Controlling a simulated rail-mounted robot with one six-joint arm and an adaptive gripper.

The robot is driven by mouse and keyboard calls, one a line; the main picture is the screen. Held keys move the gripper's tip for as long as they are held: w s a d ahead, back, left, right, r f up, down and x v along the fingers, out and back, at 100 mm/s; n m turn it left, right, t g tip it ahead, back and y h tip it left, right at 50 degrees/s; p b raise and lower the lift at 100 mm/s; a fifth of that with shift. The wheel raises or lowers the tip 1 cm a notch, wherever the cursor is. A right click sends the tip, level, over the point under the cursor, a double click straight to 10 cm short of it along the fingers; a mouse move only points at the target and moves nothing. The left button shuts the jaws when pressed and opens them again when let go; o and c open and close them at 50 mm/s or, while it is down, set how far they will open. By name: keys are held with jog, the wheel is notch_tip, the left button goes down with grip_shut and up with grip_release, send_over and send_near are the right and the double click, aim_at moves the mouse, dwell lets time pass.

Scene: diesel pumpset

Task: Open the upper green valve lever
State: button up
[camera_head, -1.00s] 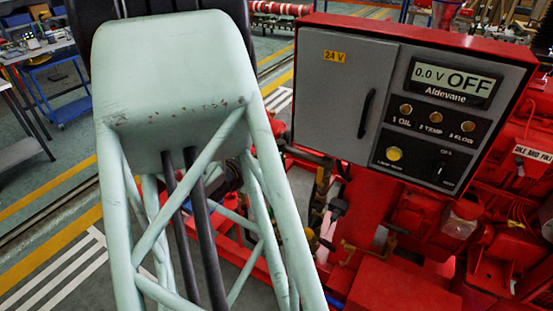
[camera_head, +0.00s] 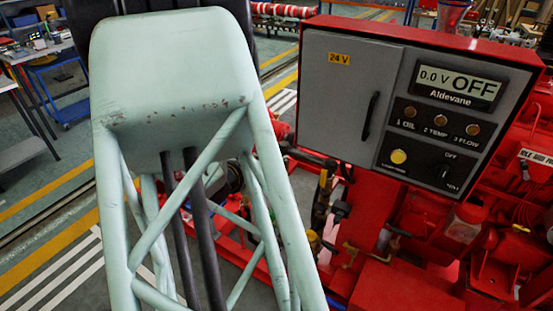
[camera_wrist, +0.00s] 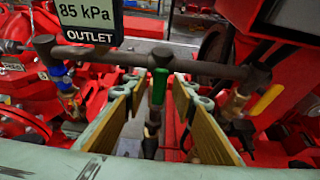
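The green valve lever (camera_wrist: 160,82) hangs upright from a dark horizontal pipe (camera_wrist: 205,68) in the middle of the wrist view. My gripper (camera_wrist: 159,94) is open, with one tan-padded finger on each side of the lever. The lever's upper part shows between the fingertips, with a narrow gap visible on both sides; its lower end meets a dark fitting. In the head view my own arm hides the gripper, and I cannot make out the green lever there.
A gauge (camera_wrist: 88,18) reading 85 kPa, marked OUTLET, hangs close at upper left. A blue handle (camera_wrist: 62,82) is left of my fingers and a yellow handle (camera_wrist: 267,100) right. The grey control panel (camera_head: 345,90) stands right of my arm, above red machinery.

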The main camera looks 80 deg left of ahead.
jog(key=v, duration=1.1)
jog(key=shift+r, duration=0.1)
